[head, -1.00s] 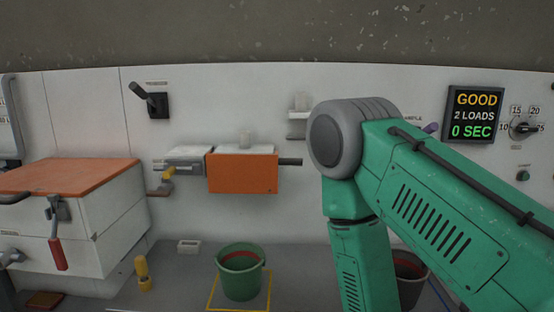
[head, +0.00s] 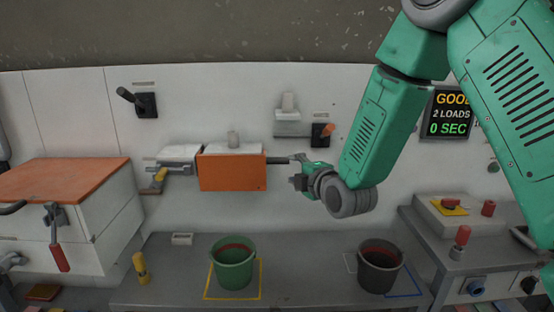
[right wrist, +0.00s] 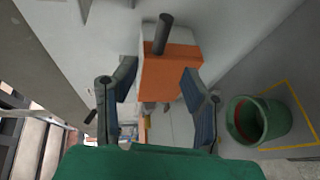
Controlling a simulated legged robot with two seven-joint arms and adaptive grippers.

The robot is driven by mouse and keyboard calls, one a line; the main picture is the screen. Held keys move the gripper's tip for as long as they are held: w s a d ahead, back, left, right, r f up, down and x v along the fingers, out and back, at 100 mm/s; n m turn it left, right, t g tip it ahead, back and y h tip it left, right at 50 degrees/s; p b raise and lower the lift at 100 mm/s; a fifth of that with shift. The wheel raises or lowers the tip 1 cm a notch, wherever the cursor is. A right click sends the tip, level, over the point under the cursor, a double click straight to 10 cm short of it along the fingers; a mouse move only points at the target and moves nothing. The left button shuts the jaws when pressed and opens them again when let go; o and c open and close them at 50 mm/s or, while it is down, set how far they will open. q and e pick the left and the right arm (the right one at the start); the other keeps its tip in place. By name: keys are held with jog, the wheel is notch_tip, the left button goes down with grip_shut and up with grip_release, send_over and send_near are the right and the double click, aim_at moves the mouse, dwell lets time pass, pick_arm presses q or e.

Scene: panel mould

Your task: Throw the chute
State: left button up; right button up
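The chute (head: 232,172) is an orange-fronted box on the white wall panel, with a pale top and a dark bar handle (head: 278,161) sticking out to its right. In the right wrist view the orange box (right wrist: 170,75) and its dark handle (right wrist: 163,34) show ahead of the fingers. My right gripper (head: 297,170) is at the handle's right end; its fingers (right wrist: 158,68) are apart in the right wrist view, with nothing between them that I can see gripped. Whether they touch the handle I cannot tell. My left gripper is not in view.
A green bucket (head: 233,264) stands in a yellow outline below the chute, and a dark bucket (head: 380,266) stands to the right. An orange-tipped switch (head: 322,134) sits just above my right gripper. The display (head: 447,114) reads GOOD, 2 LOADS, 0 SEC.

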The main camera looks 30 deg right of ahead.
aim_at(286, 163)
jog(key=x, duration=0.3)
jog(key=d+x, duration=0.1)
jog(key=x, duration=0.3)
jog(key=d+x, duration=0.1)
jog(key=x, duration=0.2)
jog(key=shift+f, duration=0.45)
jog(key=shift+w, duration=0.45)
jog(key=shift+w+a, duration=0.2)
jog(key=shift+w, duration=0.05)
jog(key=shift+w+a+r, duration=0.1)
jog(key=shift+a+r, duration=0.1)
jog(key=shift+a, duration=0.4)
jog(key=shift+d, duration=0.15)
jog(key=c, duration=0.7)
jog(key=shift+d+f, duration=0.15)
jog(key=shift+d, duration=0.15)
grip_shut()
